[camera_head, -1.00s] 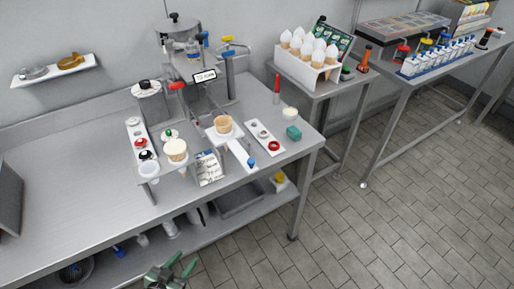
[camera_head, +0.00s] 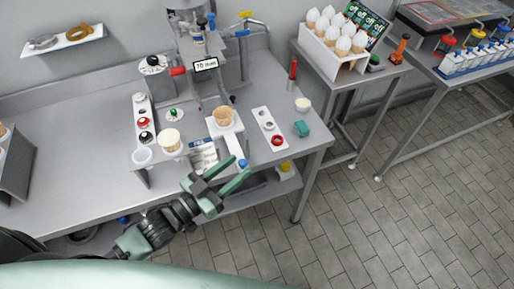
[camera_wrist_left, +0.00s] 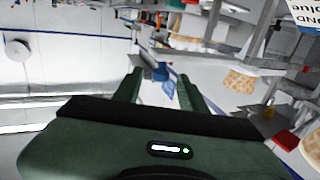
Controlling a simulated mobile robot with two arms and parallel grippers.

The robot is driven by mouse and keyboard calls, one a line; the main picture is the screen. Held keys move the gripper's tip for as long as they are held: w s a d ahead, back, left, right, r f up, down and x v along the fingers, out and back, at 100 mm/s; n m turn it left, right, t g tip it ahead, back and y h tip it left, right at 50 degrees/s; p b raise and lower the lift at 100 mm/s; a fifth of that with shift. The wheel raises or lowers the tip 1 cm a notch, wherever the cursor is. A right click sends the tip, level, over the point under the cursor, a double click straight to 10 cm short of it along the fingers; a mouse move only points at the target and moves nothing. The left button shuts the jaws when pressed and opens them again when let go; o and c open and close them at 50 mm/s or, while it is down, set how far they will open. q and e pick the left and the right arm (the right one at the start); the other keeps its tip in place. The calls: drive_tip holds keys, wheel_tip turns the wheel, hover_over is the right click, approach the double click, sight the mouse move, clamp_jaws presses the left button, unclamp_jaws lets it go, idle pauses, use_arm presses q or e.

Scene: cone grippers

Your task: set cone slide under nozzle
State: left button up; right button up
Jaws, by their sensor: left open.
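The cone slide (camera_head: 235,145) is a white strip on the worktable, with a blue knob (camera_head: 243,163) at its front end. A tan wafer cone (camera_head: 222,117) sits on its back part, in front of the steel machine (camera_head: 190,28). The machine's nozzle cannot be made out clearly. My left gripper (camera_head: 241,167) is open at the table's front edge, its fingertips close to the knob. In the left wrist view the blue knob (camera_wrist_left: 168,90) appears between the open fingers; whether they touch it I cannot tell. The cone also shows there (camera_wrist_left: 240,80). My right gripper is out of view.
A printed card (camera_head: 203,155) and a holder with a filled cone (camera_head: 169,140) stand left of the slide. The table's left part is mostly clear.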

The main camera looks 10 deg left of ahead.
sight(240, 164)
use_arm(q)
drive_tip(key=x, duration=0.2)
drive_tip(key=p+x, duration=0.1)
drive_tip(key=x, duration=0.1)
drive_tip(key=shift+w+r, duration=0.1)
drive_tip(key=shift+r, duration=0.1)
drive_tip(key=shift+x, duration=1)
drive_tip(key=shift+f, duration=0.2)
clamp_jaws()
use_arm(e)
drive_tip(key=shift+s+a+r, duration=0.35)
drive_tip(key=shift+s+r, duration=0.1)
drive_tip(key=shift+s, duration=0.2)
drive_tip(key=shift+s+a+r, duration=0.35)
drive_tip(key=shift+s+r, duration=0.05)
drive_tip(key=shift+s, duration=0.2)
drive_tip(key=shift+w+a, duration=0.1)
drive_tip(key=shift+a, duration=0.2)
